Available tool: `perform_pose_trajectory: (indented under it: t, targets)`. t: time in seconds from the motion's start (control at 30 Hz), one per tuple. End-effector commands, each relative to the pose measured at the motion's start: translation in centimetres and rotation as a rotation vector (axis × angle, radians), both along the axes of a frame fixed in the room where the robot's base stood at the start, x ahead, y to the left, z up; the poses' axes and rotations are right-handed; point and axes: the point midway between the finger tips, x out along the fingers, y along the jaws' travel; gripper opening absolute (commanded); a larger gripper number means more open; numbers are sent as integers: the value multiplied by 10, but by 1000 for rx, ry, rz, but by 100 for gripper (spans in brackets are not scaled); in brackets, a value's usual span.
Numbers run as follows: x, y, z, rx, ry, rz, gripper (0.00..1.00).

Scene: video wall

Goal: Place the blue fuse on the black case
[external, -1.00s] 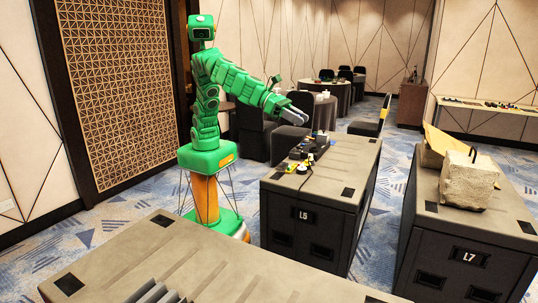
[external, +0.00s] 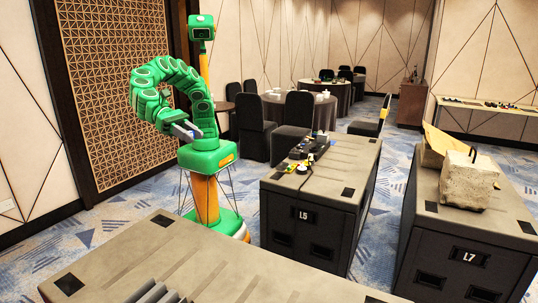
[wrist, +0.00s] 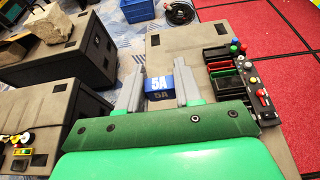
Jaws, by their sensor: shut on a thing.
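My gripper (wrist: 158,82) is shut on a blue fuse (wrist: 157,79) marked 5A, with one grey finger on each side of it. In the wrist view the fuse is over the grey top of a case-like table (wrist: 178,45). To its right on that top stand black slotted pieces (wrist: 219,56), some with red or green parts. I cannot tell which black thing is the black case.
A dark strip with knobs (wrist: 256,88) lies along the table's right edge. The L5 case (external: 307,225) carries small devices and cables. The L7 case (external: 465,255) carries a concrete block (external: 468,182). The near table (external: 215,265) has much bare top. A blue crate (wrist: 137,9) is on the floor.

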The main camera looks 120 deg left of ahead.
Motion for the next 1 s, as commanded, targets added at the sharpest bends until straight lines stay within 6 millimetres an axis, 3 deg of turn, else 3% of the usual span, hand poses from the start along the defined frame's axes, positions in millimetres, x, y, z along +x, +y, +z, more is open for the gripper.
perform_pose_trajectory:
  t: [0.13, 0.37, 0.47, 0.8, 1.0]
  targets:
    - [-24, -11, -6, 3, 0, -1, 6]
    - [-20, -8, -61, 7, 0, 3, 6]
    - [-20, -8, -90, 7, 0, 1, 6]
    - [-20, -8, -213, 9, 2, 2, 6]
    - [-20, -8, -269, 7, 3, 0, 6]
